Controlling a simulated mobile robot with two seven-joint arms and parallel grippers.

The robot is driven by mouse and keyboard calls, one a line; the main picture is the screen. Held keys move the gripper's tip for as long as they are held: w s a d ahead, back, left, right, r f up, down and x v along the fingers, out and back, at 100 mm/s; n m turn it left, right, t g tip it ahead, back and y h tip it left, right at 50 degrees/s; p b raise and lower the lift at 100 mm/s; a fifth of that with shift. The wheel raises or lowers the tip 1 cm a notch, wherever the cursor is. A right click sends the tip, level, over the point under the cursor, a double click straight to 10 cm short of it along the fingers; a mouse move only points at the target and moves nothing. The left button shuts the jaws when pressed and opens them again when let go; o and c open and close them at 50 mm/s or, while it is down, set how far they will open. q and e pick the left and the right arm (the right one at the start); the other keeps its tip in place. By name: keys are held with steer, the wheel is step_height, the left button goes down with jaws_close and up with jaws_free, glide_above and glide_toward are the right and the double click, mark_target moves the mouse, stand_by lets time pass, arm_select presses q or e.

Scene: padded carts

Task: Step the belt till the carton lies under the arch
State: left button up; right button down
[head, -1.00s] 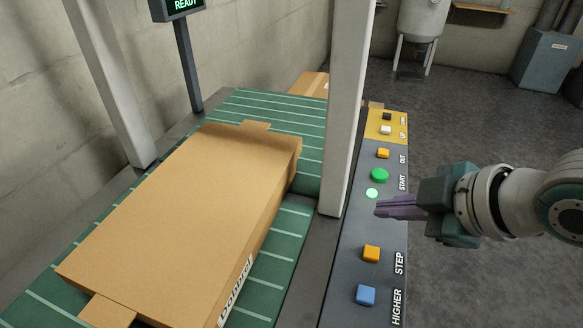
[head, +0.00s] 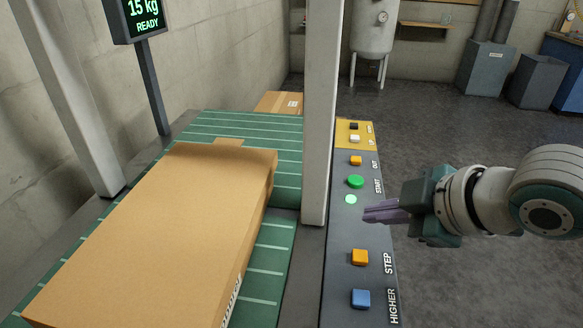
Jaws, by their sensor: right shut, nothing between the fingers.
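The large brown carton (head: 165,225) lies flat on the green belt (head: 265,275). Its far end reaches between the two pale posts of the arch, the left post (head: 72,110) and the right post (head: 318,120); the arch's top is out of view. The orange STEP button (head: 360,257) sits on the grey control panel (head: 340,240). My right gripper (head: 368,212) is shut and empty, above the panel's right side, beyond the STEP button and near the lit pale green lamp (head: 351,199). My left gripper is not in view.
The panel also holds a blue HIGHER button (head: 361,298), a green START button (head: 355,181) and an orange OUT button (head: 356,160). A display (head: 141,17) reads "15 kg READY". Another carton (head: 278,102) lies beyond the belt.

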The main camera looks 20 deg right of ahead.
arm_select(q)
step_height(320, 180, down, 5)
steer(key=b, duration=0.3)
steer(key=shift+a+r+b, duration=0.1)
steer(key=shift+b, duration=0.3)
arm_select(e)
glide_above(366, 259)
step_height(366, 259, down, 4)
steer(key=shift+f, duration=0.25)
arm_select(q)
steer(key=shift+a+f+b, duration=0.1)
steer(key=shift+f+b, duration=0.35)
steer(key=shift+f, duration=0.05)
arm_select(e)
steer(key=shift+f, duration=0.85)
steer(key=shift+f, duration=0.15)
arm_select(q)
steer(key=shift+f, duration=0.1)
arm_select(e)
steer(key=shift+f, duration=0.3)
